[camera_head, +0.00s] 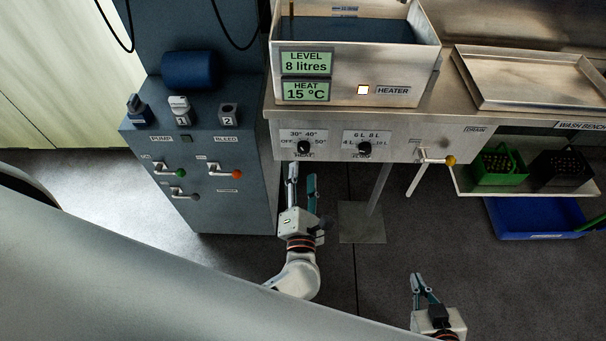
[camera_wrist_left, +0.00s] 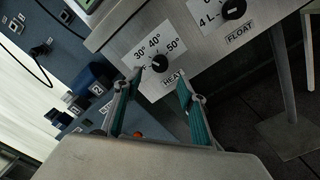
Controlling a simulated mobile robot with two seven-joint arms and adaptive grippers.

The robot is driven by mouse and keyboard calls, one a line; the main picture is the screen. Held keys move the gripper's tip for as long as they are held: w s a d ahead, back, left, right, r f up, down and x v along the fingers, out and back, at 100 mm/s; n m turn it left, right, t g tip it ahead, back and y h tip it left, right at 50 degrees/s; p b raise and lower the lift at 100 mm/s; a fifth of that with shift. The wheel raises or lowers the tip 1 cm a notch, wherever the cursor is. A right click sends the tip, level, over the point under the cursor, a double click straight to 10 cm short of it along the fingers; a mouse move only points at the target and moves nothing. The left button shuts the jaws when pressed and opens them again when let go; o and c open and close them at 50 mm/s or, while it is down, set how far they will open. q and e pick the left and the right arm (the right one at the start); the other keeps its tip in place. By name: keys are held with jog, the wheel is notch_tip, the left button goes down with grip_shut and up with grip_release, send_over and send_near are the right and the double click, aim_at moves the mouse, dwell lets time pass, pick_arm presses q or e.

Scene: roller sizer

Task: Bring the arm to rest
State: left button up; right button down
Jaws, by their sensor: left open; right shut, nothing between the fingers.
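My left gripper (camera_head: 302,184) is open and empty, in front of the bench's front panel below the black HEAT knob (camera_head: 303,147). In the left wrist view its two teal-padded fingers (camera_wrist_left: 157,103) stand apart, with the HEAT knob (camera_wrist_left: 160,63) beyond them. I cannot tell the exact gap between the fingertips and the knob. My right gripper (camera_head: 417,282) is low at the bottom right of the head view, over the floor, shut with nothing in it.
A blue-grey cabinet (camera_head: 215,180) with several lever handles stands at the left. The steel tank (camera_head: 340,83) reads 8 litres and 15 °C. The FLOAT knob (camera_head: 364,149) and DRAIN lever (camera_head: 437,160) are to the right. A blue bin (camera_head: 540,222) sits below the wash bench.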

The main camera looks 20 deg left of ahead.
pick_arm(q)
jog(key=shift+r, duration=0.1)
jog(key=s+d+m+h, duration=0.2)
jog(key=m+h, duration=0.2)
jog(key=m, duration=0.5)
jog(key=s+d+m+h, duration=0.1)
jog(key=s+m+h, duration=0.3)
jog(key=m, duration=0.6)
jog(key=s+a+f+m+g, duration=0.6)
jog(key=s+a+f+m, duration=0.2)
jog(key=f+m, duration=0.3)
jog(key=a+m, duration=0.1)
jog(key=m, duration=0.2)
jog(key=shift+s+f+m+g, duration=0.2)
jog(key=shift+f+m+g, duration=0.1)
jog(key=shift+f, duration=0.05)
